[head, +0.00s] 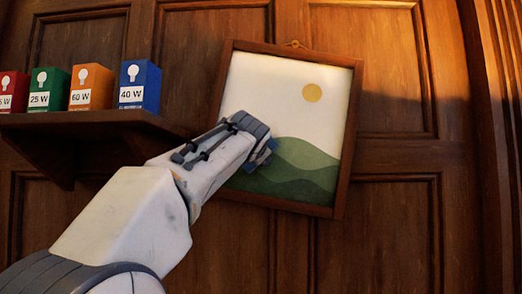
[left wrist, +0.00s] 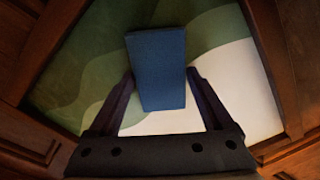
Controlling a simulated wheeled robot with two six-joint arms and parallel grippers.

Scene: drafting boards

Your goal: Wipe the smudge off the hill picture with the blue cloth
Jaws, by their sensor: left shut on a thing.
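The hill picture (head: 286,92) hangs tilted on the wood-panelled wall in the head view, with a brown frame, green hills and a yellow sun. My left gripper (head: 262,155) is in front of its lower left part. In the left wrist view my left gripper (left wrist: 160,92) is shut on the blue cloth (left wrist: 157,65), which looks like a flat block and lies over the green hills and pale sky. A small part of the cloth (head: 268,152) shows beyond the gripper in the head view. I see no smudge; the arm and cloth hide part of the picture. My right gripper is not in view.
A dark wooden shelf (head: 85,117) juts from the wall left of the picture, close to my left arm. It carries bulb boxes in red, green, orange (head: 91,87) and blue (head: 140,86). The wall right of the picture is clear.

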